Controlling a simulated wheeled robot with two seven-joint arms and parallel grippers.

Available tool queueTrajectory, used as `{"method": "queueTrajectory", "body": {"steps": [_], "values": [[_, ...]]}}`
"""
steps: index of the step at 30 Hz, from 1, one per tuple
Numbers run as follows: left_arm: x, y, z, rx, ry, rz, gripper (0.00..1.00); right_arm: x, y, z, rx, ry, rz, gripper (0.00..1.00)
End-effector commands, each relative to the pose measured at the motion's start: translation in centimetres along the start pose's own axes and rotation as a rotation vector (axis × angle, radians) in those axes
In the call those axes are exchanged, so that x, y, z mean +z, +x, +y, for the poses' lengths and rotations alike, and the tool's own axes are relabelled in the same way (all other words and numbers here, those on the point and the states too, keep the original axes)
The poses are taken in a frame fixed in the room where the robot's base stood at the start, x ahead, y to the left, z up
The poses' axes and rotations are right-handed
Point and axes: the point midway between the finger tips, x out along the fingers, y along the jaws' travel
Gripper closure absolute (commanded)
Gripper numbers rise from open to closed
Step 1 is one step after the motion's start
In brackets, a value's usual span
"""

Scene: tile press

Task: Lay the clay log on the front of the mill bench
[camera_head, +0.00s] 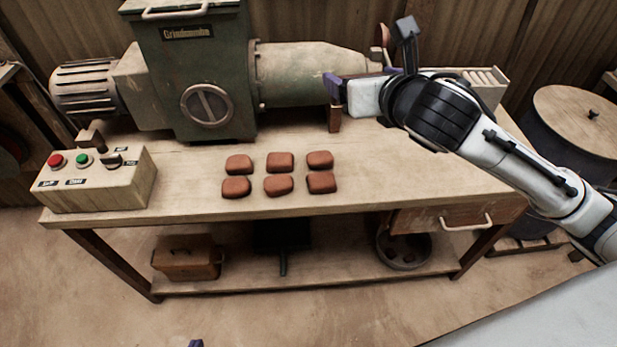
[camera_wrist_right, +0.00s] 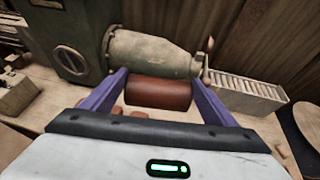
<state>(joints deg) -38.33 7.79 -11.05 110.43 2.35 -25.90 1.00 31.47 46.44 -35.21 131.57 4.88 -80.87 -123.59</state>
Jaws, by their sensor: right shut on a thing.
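The clay log (camera_wrist_right: 160,93) is a dark red-brown cylinder in the right wrist view. It lies crosswise between the two purple fingers of my right gripper (camera_wrist_right: 158,92), which is shut on it. In the head view my right gripper (camera_head: 362,79) is over the back of the mill bench (camera_head: 420,175), in front of the mill's barrel. The front of the bench is well below and nearer. Only a purple tip of my left gripper (camera_head: 196,343) shows at the bottom edge.
Several red-brown clay tiles (camera_head: 280,161) lie in two rows on the middle front of the bench. A control box (camera_head: 97,180) stands at the left end. The green mill (camera_head: 200,80) fills the back. The bench top right of the tiles is clear.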

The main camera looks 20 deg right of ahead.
Motion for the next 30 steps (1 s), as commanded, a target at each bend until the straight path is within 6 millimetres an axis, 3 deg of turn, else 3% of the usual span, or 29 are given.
{"method": "queueTrajectory", "body": {"steps": [1, 6, 9, 14, 21, 30], "values": [[1.9, 1.3, 0.1, 0.003, 0.0, -0.01, 1.0, -3.3, 2.4, -1.6, -0.029, 0.01, 0.008, 0.56], [4.1, 2.4, 0.9, 0.019, 0.001, -0.029, 1.0, -9.0, 7.0, -5.8, -0.085, 0.031, 0.004, 0.56], [4.3, 2.9, 1.1, 0.022, 0.002, -0.023, 1.0, -11.4, 8.5, -7.7, -0.102, 0.039, 0.0, 0.56], [4.2, 3.2, 1.1, 0.022, 0.003, -0.014, 1.0, -13.5, 9.7, -9.2, -0.114, 0.046, -0.004, 0.56], [4.0, 4.1, 0.9, 0.021, 0.008, 0.0, 1.0, -17.6, 11.4, -9.4, -0.114, 0.05, -0.002, 0.56], [4.0, 4.5, 1.0, 0.021, 0.011, 0.003, 1.0, -20.1, 12.4, -9.4, -0.114, 0.048, -0.004, 0.56]]}}
